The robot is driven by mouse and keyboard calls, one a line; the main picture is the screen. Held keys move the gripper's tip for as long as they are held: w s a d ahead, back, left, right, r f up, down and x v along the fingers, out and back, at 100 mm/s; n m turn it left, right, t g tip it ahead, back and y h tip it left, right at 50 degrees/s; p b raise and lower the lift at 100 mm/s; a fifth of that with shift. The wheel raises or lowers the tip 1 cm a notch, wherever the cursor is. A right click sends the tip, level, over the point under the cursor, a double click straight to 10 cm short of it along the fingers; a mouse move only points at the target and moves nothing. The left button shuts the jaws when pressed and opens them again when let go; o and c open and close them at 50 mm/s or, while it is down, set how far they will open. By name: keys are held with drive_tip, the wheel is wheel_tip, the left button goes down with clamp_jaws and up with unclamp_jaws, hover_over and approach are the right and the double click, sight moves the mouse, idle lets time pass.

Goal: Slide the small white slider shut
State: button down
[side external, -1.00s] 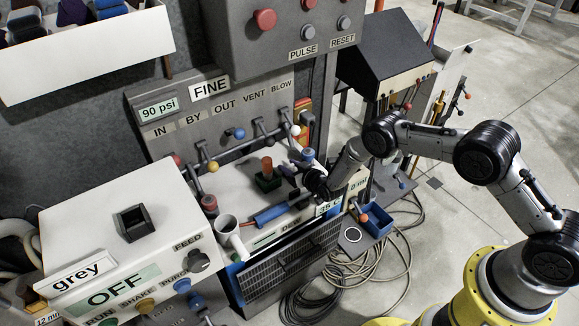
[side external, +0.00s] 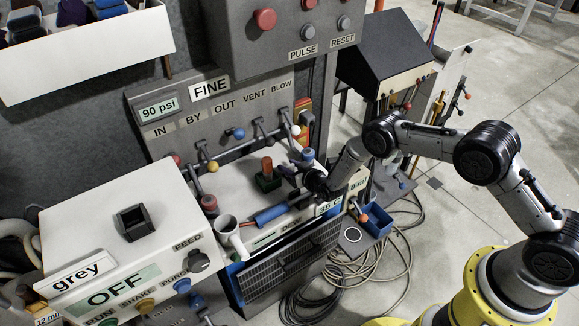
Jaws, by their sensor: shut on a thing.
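My gripper (side external: 297,185) is low over the white top of the bench unit (side external: 236,183), near its front right edge. Its black body and the wrist hide most of what lies at the fingers. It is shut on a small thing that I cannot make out. I cannot pick out the small white slider for certain; it may be hidden at the gripper. A blue cylinder (side external: 270,215) lies just left of the gripper, along the unit's front edge.
A white mug (side external: 228,230) stands left of the blue cylinder. Valve levers with coloured knobs (side external: 239,133) rise at the back. A blue bin (side external: 377,221) is at the right, with looped hoses on the floor.

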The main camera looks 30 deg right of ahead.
idle(0.3)
drive_tip(key=shift+s, duration=2.75)
drive_tip(key=shift+f, duration=0.1)
drive_tip(key=shift+c, duration=2)
unclamp_jaws()
drive_tip(key=v, duration=1.3)
drive_tip(key=shift+s+r, duration=0.3)
